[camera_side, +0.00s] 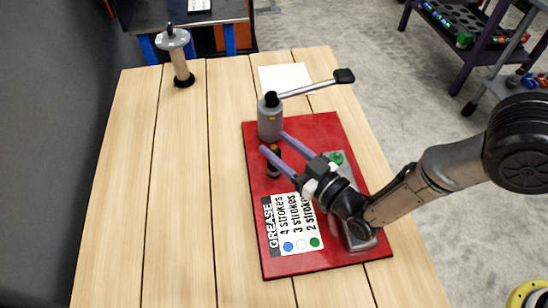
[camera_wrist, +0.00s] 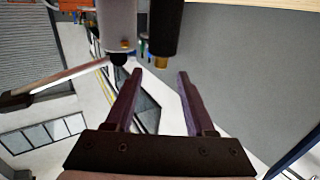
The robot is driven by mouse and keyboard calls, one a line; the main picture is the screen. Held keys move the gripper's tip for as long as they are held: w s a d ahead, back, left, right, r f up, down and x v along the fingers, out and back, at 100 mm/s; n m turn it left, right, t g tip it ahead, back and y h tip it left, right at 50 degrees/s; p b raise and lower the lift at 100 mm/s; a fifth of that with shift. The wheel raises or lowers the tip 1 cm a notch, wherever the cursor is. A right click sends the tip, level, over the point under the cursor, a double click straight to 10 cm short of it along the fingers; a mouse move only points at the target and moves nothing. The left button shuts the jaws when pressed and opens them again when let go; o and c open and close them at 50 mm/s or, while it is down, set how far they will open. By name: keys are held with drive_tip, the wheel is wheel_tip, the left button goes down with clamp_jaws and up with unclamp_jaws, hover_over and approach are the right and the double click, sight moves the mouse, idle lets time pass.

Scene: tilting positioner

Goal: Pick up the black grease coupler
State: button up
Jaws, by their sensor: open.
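The black grease coupler (camera_side: 274,168) stands upright on the red board (camera_side: 262,215), just in front of a grey pump cylinder (camera_side: 270,122) with a lever. My gripper (camera_side: 273,142) is open, its two purple fingers reaching over the board beside the coupler. In the wrist view the dark coupler (camera_wrist: 166,28) shows at the top, beyond the gap between the open fingertips (camera_wrist: 158,74). Nothing is between the fingers there. The grey cylinder (camera_wrist: 117,22) stands to its left. I cannot tell whether a finger touches the coupler.
The pump's lever (camera_side: 310,88) reaches right over a white sheet (camera_side: 285,77). A printed grease card (camera_side: 292,224) lies on the board. A grey fixture with a green cap (camera_side: 337,157) is partly hidden behind my gripper. A pale post (camera_side: 180,62) stands back left. The table's left side is clear.

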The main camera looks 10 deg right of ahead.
drive_tip(key=w+a, duration=0.1)
drive_tip(key=w+a+f, duration=0.1)
drive_tip(key=w, duration=0.2)
drive_tip(key=shift+w+a+f, duration=0.1)
drive_tip(key=shift+a+f, duration=0.2)
drive_tip(key=shift+a, duration=0.1)
clamp_jaws()
